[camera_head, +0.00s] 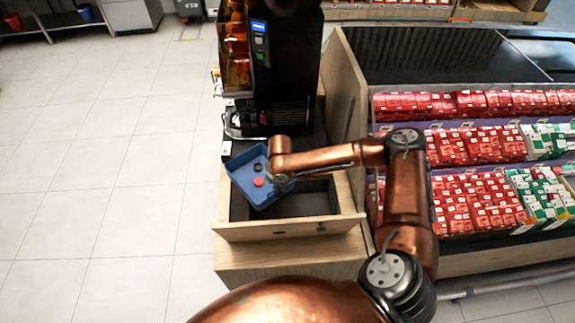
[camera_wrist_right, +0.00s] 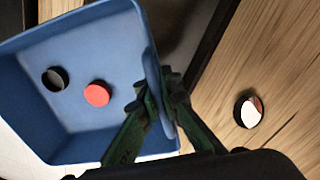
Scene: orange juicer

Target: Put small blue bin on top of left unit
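The small blue bin (camera_head: 244,173) is tilted over the open drawer (camera_head: 290,229) of the wooden unit (camera_head: 290,262) below the juicer. My right gripper (camera_head: 279,182) is at the bin's right side. In the right wrist view the fingers (camera_wrist_right: 160,100) are on either side of the blue bin's wall (camera_wrist_right: 90,38) and closed on it. A red cap (camera_wrist_right: 97,95) and a black cap (camera_wrist_right: 55,79) lie inside the bin. The left gripper is out of view.
The black juicer (camera_head: 287,70) stands on the unit behind the bin. A wooden side panel (camera_head: 343,90) and shelves of red packs (camera_head: 477,145) are to the right. Tiled floor (camera_head: 110,200) at the left is clear.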

